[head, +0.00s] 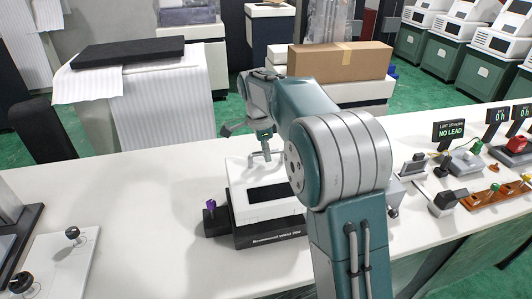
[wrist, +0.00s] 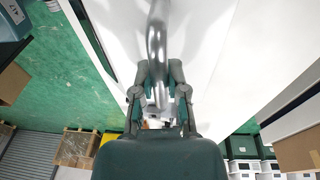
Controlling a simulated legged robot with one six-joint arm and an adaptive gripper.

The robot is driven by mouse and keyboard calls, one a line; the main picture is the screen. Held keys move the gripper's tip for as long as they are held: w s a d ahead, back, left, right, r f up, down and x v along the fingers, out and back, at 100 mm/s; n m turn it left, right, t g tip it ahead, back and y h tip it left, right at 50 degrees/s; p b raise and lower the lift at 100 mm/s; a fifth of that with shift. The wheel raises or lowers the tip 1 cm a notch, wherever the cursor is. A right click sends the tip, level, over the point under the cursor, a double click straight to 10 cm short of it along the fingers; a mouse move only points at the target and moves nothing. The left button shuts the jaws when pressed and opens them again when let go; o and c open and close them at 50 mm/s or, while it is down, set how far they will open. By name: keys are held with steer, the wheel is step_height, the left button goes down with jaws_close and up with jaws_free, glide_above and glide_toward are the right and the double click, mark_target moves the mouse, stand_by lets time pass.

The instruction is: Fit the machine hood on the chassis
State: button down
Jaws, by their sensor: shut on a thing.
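The white machine hood (head: 239,206), with a dark window in its top, is at the middle of the counter. It sits on or just over the black chassis (head: 272,240); I cannot tell whether it is fully seated. A metal handle (head: 257,157) rises from the hood's far side. My gripper (head: 265,136) is above the hood's far edge, shut on this handle. In the wrist view, the shiny bent bar (wrist: 157,45) runs between the fingers of my gripper (wrist: 159,78). My arm hides the right part of the hood and chassis.
A small black block with a purple knob (head: 211,205) stands just left of the chassis. A panel with black knobs (head: 57,262) lies at front left. Levers and switches (head: 465,160) and a NO LEAD sign (head: 452,132) stand at right.

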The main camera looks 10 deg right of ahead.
mark_target(266, 165)
steer(key=shift+f, duration=1.55)
steer(key=c, duration=0.6)
jaws_free()
steer(key=shift+f, duration=0.1)
steer(key=r, duration=0.4)
steer(key=a+r, duration=0.1)
steer(key=r, duration=0.3)
steer(key=w+r, duration=0.1)
steer(key=r, duration=0.2)
steer(key=shift+a+r, duration=0.3)
steer(key=shift+r, duration=0.1)
